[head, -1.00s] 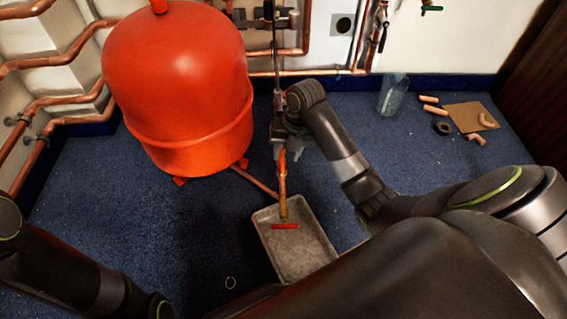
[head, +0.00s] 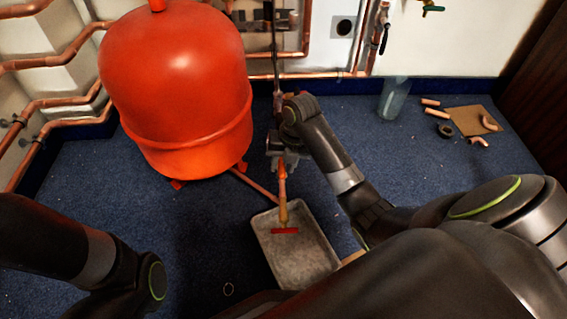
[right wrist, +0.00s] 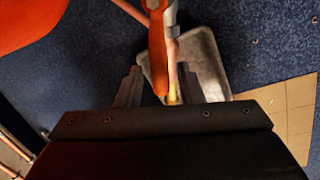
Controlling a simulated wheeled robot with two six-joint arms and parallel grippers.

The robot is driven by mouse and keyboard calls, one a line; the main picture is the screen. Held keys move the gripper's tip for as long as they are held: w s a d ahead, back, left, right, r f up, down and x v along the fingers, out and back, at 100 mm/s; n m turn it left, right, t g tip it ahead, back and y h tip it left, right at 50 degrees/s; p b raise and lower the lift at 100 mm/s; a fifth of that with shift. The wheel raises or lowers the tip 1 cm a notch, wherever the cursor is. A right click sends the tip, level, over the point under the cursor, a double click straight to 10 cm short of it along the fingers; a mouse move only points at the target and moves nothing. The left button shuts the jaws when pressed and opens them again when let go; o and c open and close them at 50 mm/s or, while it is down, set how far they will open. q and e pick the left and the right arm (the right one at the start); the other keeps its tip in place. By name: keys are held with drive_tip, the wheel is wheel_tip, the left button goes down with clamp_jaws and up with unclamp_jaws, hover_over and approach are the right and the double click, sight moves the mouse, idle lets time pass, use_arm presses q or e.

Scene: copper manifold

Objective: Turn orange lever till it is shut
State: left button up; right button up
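The orange lever (head: 282,172) hangs down along the vertical copper pipe, just below my right gripper in the head view. In the right wrist view the orange lever (right wrist: 158,55) runs down into the space between the fingers. My right gripper (head: 281,162) is at the lever's upper part. In the right wrist view its fingers (right wrist: 160,88) stand apart, one on each side of the lever and pipe. I cannot tell whether either touches it. The lever's upper end is hidden by my gripper in the head view. My left arm is at lower left; its gripper is out of view.
A red tank (head: 178,90) stands close left of the pipe. A grey tray (head: 298,252) lies under the pipe's lower end, where a red handle (head: 285,231) sits.

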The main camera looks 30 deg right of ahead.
clamp_jaws()
